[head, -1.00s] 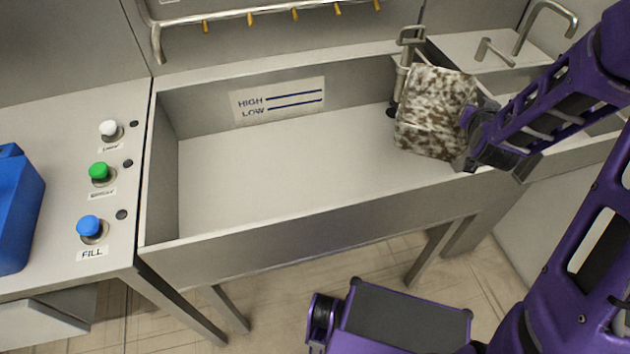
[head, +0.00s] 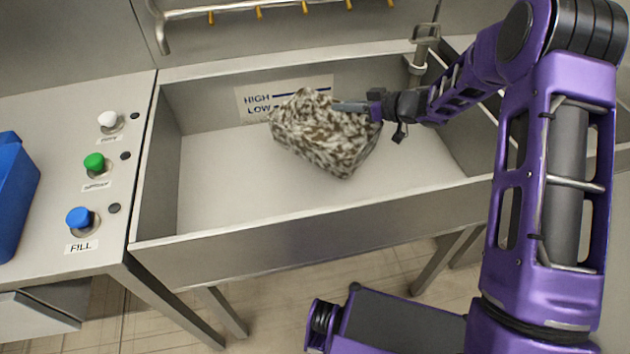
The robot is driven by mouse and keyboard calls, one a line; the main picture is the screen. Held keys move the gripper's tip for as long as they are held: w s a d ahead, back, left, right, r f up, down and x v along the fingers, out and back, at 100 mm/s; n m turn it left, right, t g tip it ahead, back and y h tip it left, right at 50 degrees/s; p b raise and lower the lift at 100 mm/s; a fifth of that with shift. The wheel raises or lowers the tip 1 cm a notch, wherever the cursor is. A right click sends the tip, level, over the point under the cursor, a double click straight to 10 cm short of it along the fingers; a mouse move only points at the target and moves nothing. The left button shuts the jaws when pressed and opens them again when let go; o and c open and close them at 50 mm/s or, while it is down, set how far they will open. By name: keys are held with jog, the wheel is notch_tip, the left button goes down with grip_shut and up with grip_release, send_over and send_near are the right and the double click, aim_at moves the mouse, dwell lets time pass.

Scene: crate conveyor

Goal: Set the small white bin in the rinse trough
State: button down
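The small white bin (head: 322,142) is mottled with brown dirt. My gripper (head: 356,108) is shut on its upper right edge. The bin hangs tilted over the middle of the rinse trough (head: 300,232), inside the outline of its walls. It hides part of the HIGH and LOW level label (head: 246,104) on the back wall. I cannot tell whether the bin's lower corner touches the trough floor. The trough is a grey metal basin, and no water shows in it.
Left of the trough, a counter holds white (head: 108,120), green (head: 95,162) and blue FILL (head: 79,218) buttons and a blue container (head: 14,195). A pipe with yellow nozzles (head: 258,13) runs above the back. The trough's left floor is clear.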

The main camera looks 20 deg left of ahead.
aim_at(336, 128)
jog(key=shift+n+g, duration=0.5)
jog(key=f, duration=0.4)
jog(key=s+f+b, duration=0.1)
jog(key=f, duration=0.2)
jog(key=shift+a, duration=0.4)
jog(key=shift+f+b, duration=0.5)
jog(key=shift+f, duration=1.6)
jog(key=shift+f, duration=0.2)
jog(key=c, duration=1)
grip_release()
jog(key=shift+c, duration=0.2)
jog(key=shift+r, duration=0.3)
jog(key=p+v, duration=0.1)
jog(key=v, duration=1.1)
jog(key=shift+f+p, duration=0.15)
jog(key=shift+p, duration=0.15)
